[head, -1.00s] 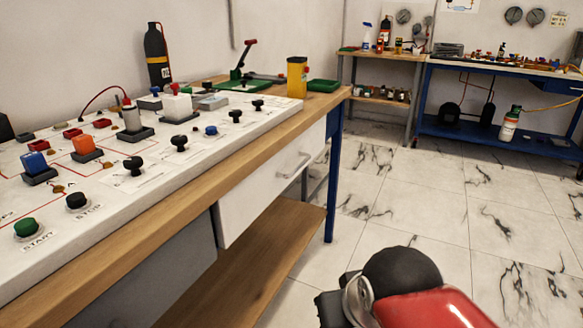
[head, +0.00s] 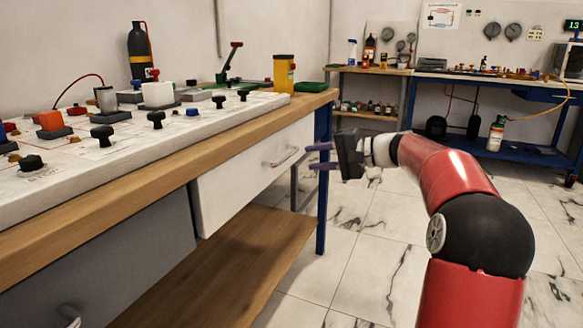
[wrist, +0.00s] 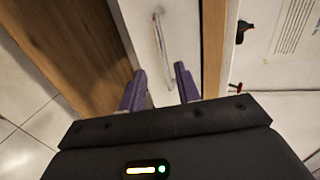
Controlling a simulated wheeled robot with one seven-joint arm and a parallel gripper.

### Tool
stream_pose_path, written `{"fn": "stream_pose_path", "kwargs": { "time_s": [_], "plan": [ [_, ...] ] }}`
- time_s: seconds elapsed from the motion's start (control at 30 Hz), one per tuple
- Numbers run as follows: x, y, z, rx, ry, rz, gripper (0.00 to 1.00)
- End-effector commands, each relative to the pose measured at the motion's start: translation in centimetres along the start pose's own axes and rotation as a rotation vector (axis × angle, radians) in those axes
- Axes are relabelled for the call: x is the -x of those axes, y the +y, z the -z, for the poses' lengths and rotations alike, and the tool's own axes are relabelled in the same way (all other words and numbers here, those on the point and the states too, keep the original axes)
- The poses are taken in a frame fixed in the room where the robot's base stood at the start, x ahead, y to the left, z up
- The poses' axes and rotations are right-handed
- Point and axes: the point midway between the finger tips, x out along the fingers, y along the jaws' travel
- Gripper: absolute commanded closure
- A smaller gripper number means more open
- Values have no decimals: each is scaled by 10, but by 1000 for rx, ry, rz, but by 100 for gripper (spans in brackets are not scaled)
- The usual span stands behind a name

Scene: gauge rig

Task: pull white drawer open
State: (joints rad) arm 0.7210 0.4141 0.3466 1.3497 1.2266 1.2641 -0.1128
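The white drawer (head: 235,185) sits under the wooden worktop of the bench at the left, and its front looks shut. Its metal bar handle (head: 281,157) is near the drawer's right end. My gripper (head: 318,157) is to the right of the handle, with its purple fingers pointing at it and a gap between. In the wrist view my gripper (wrist: 160,86) is open and empty. The handle (wrist: 162,50) shows there beyond the fingertips, roughly in line with the gap between them, on the white drawer front (wrist: 180,65).
The wooden worktop (head: 160,163) carries a white panel (head: 60,190) with knobs. A lower wooden shelf (head: 230,262) and a blue leg (head: 323,190) are near my gripper. A grey drawer (head: 130,265) is at left. The tiled floor (head: 375,255) is clear.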

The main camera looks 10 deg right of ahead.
Motion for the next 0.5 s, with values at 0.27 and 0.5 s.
{"fn": "stream_pose_path", "kwargs": {
  "time_s": [0.27, 0.5],
  "plan": [
    [-17, -2, 10, -9, 3, 42, 68],
    [-55, -4, 10, -8, 4, 41, 68]
  ]
}}
